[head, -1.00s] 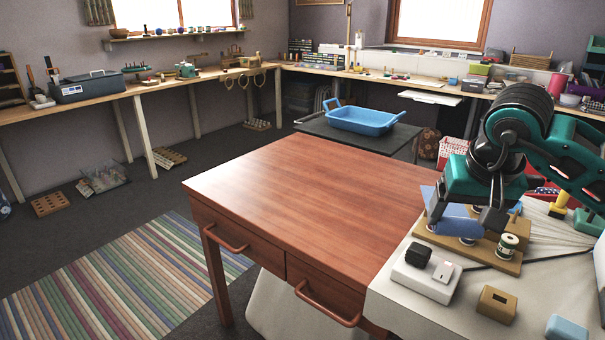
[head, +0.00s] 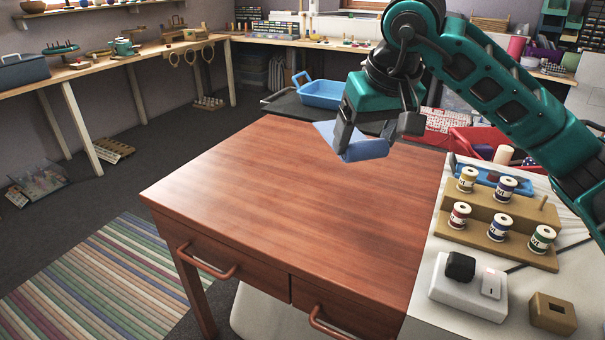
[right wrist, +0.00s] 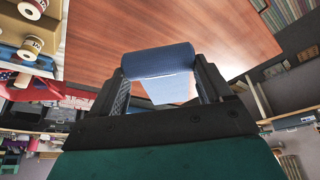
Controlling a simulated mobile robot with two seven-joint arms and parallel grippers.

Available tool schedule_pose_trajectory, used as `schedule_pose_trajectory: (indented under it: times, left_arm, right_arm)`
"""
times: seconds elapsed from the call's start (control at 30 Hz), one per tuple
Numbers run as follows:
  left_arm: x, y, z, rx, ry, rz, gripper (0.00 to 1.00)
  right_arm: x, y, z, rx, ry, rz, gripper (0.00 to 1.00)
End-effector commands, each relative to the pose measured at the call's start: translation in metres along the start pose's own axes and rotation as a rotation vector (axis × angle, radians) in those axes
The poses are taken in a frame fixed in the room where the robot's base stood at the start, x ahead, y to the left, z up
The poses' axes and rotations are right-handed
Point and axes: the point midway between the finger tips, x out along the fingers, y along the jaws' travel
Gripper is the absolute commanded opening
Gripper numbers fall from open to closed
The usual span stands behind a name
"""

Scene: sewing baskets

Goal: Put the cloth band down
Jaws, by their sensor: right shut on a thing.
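The cloth band (head: 366,150) is light blue and is held in my right gripper (head: 372,140), above the far right part of the brown wooden table (head: 290,210). In the right wrist view the band (right wrist: 158,60) spans between the two fingers of the right gripper (right wrist: 162,85), with the table top (right wrist: 200,30) behind it. The gripper is shut on the band, and the band appears clear of the table. My left gripper is not in view.
A wooden spool rack (head: 495,225) with several thread spools stands right of the table. A white box (head: 468,288) with a black plug and a small wooden block (head: 552,315) are nearer. A blue tray (head: 322,92) is behind. The table top is bare.

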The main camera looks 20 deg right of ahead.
Motion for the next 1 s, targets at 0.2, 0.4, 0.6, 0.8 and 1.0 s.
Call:
schedule_pose_trajectory:
  times: [0.2,0.4,0.6,0.8,1.0]
  left_arm:
    - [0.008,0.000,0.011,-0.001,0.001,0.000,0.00]
    - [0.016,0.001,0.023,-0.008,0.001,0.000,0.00]
    - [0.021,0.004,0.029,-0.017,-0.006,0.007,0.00]
    - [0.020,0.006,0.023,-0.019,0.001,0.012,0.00]
    - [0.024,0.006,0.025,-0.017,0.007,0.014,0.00]
  right_arm:
    - [0.040,0.000,0.017,-0.004,-0.005,0.000,0.49]
    - [0.090,0.000,0.039,-0.004,-0.007,0.000,0.49]
    - [0.131,0.000,0.055,-0.003,-0.003,-0.001,0.49]
    - [0.145,0.000,0.061,-0.003,0.000,-0.001,0.49]
    - [0.168,-0.001,0.071,-0.003,-0.004,-0.001,0.49]
